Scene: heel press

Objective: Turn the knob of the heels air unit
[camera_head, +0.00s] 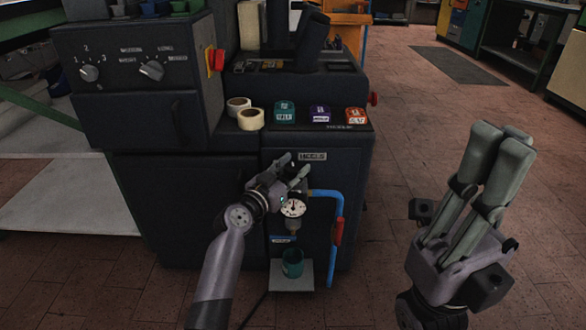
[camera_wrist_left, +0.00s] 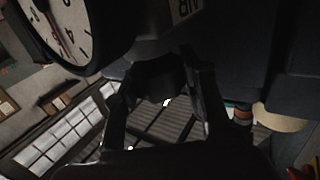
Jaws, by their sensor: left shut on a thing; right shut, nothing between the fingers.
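The heels air unit (camera_head: 292,226) is on the front of the dark machine, below a "HEELS" label (camera_head: 312,156). Its round white gauge (camera_head: 293,207) faces me. My left gripper (camera_head: 295,167) is just above the gauge and hides the knob in the head view. In the left wrist view the dark knob (camera_wrist_left: 160,77) sits between the two fingers, which are shut on it. The gauge (camera_wrist_left: 68,28) shows large at the upper left there. My right gripper (camera_head: 508,135) is shut and empty, fingers up, well right of the machine.
A blue hose (camera_head: 338,205) with a red part (camera_head: 338,232) runs beside the unit. A small plate (camera_head: 291,282) with a teal cup (camera_head: 292,262) is below. Open tiled floor lies to the right.

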